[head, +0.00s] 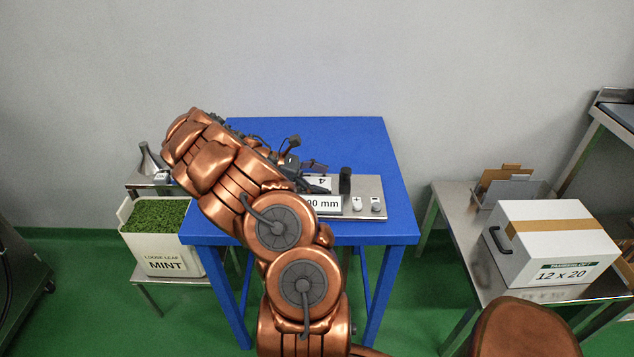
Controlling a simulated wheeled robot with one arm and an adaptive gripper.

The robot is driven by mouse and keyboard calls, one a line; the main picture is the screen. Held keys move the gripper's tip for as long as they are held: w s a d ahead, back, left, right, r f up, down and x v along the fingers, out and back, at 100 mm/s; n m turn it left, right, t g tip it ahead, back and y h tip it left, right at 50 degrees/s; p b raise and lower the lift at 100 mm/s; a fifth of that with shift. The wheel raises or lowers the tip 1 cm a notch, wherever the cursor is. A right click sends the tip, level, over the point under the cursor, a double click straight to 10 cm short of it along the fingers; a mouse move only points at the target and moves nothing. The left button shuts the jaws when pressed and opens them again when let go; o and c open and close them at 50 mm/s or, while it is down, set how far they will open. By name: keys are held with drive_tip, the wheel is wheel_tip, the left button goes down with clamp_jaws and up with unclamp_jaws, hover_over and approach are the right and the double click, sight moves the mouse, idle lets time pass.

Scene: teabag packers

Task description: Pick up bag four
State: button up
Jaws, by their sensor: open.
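A white label with a "4", upside down to me, marks what looks like bag four (320,184). It sits by the metal device on the blue table (350,135), and my arm hides much of it. My gripper (304,154) is dark, open, and just behind and above the label. Its fingers are small and partly hidden by my copper arm. I cannot tell whether a finger touches the bag.
The metal device (370,190) has knobs, a "mm" sign and a black post (345,180). At left are a bin of green mint (160,255) and a metal funnel (149,160). At right, a white carton (550,240) stands on a steel table (455,205). The table's back right is clear.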

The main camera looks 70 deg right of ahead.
drive_tip(key=c, duration=0.8)
drive_tip(key=shift+r, duration=0.1)
